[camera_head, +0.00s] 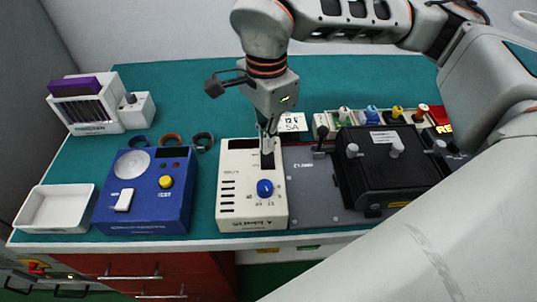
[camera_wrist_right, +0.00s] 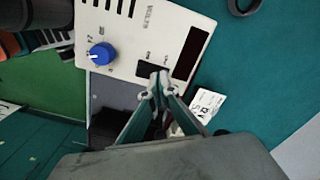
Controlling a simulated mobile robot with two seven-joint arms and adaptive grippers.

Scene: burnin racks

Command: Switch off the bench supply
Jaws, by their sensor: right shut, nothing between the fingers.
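The bench supply appears to be the cream box (camera_head: 228,205) with a blue knob (camera_head: 265,188), a dark display (camera_head: 242,143) and vent slots. It stands on the green bench, left of the grey plate. In the right wrist view its panel (camera_wrist_right: 128,35) fills the upper middle, with the blue knob (camera_wrist_right: 101,54) at left. My right gripper (camera_head: 267,148) is shut and empty, pointing down at the box's far right part. In the wrist view its fingertips (camera_wrist_right: 160,80) overlap a small dark switch (camera_wrist_right: 144,70), partly hidden; contact cannot be told. My left gripper is not in view.
A blue box (camera_head: 145,220) with a yellow button stands left of the supply, and a white tray (camera_head: 55,209) further left. A black fixture (camera_head: 385,170) sits on the grey plate (camera_head: 315,190) at right.

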